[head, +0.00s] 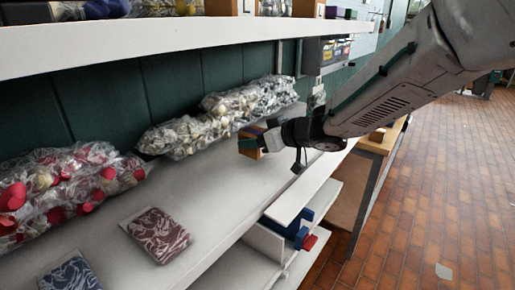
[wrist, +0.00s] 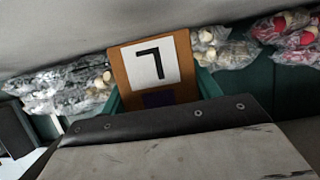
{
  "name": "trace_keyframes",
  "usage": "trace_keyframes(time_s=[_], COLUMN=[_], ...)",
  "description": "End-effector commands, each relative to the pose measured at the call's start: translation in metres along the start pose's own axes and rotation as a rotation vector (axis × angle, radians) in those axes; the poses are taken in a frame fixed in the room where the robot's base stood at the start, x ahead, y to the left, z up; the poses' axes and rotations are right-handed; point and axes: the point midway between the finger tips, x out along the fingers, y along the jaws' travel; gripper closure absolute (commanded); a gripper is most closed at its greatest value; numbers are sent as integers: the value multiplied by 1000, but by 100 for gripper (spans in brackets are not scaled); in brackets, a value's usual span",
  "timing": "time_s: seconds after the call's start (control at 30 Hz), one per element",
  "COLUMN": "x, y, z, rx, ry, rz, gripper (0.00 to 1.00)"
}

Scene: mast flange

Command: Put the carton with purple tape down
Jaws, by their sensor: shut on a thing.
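The carton with purple tape (head: 249,152) is small and orange-brown, with a little purple at its top in the head view. In the wrist view the carton (wrist: 183,62) shows a white label with a black mark like a 7, and a dark purple patch below it. My gripper (head: 252,141) is shut on it, with green fingers at both sides in the wrist view. The carton is over the white shelf (head: 215,195), near its far part. I cannot tell whether its underside touches the shelf.
Clear bags of red and white pieces (head: 65,180) and of pale pieces (head: 185,138) lie along the back wall. A dark red patterned packet (head: 157,235) and a blue one (head: 70,275) lie in front. An upper shelf (head: 150,38) overhangs. The shelf's middle is bare.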

Motion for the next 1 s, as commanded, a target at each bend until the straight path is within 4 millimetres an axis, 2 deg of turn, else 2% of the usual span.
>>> trace_keyframes(time_s=[0.1, 0.2, 0.6, 0.63, 0.7, 1.0], x=[7, 10, 12, 12, 12, 11], y=[0, 0, 1, 1, 1, 1], z=[18, 27, 32, 32, 32, 31], rx=[4, 3, 2, 2, 1, 1], ry=[-2, -1, 0, -1, -1, -1], rz=[-1, 0, 1, 1, 1, 1], gripper=[68, 68, 68, 36, 17, 17])
